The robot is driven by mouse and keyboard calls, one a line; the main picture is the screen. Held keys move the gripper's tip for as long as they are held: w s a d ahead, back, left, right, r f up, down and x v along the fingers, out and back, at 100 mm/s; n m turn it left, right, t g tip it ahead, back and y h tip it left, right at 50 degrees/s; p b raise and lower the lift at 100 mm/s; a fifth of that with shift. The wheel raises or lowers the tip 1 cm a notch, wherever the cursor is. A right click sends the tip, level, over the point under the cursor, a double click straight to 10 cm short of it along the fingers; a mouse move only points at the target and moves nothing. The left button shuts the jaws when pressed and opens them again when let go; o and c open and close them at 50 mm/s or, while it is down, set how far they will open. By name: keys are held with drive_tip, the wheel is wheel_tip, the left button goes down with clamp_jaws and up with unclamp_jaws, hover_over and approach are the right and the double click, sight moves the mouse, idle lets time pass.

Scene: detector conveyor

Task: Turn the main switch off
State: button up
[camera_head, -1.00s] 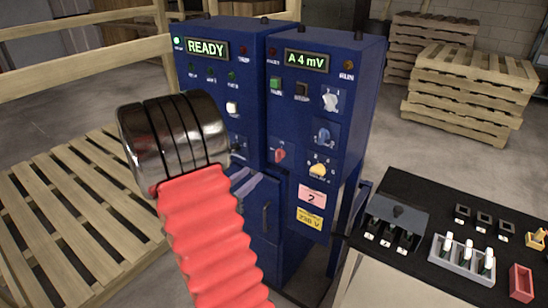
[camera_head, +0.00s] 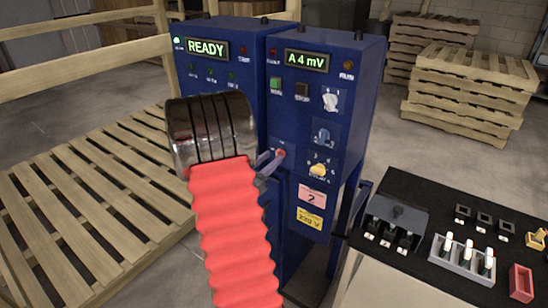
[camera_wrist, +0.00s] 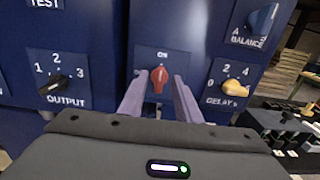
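The main switch is a red knob (camera_wrist: 158,78) on the blue cabinet, upright under the label ON in the wrist view. In the head view the red switch (camera_head: 280,153) is partly hidden by my gripper. My gripper (camera_wrist: 160,101) is open, with one finger on each side of the knob and visible gaps between. It also shows in the head view (camera_head: 268,165), close to the panel at the switch. I cannot tell how far the fingertips reach around the knob.
The yellow delay knob (camera_wrist: 236,87) is right of the switch and the black output knob (camera_wrist: 53,85) is left. A blue balance knob (camera_wrist: 263,18) is above right. A black table (camera_head: 440,200) with small parts stands at right. A wooden pallet (camera_head: 90,220) lies at left.

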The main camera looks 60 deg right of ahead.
drive_tip(key=shift+s+d, duration=0.15)
drive_tip(key=shift+d, duration=0.6)
drive_tip(key=shift+s+d, duration=0.1)
drive_tip(key=shift+d, duration=0.6)
drive_tip(key=shift+a, duration=0.15)
clamp_jaws()
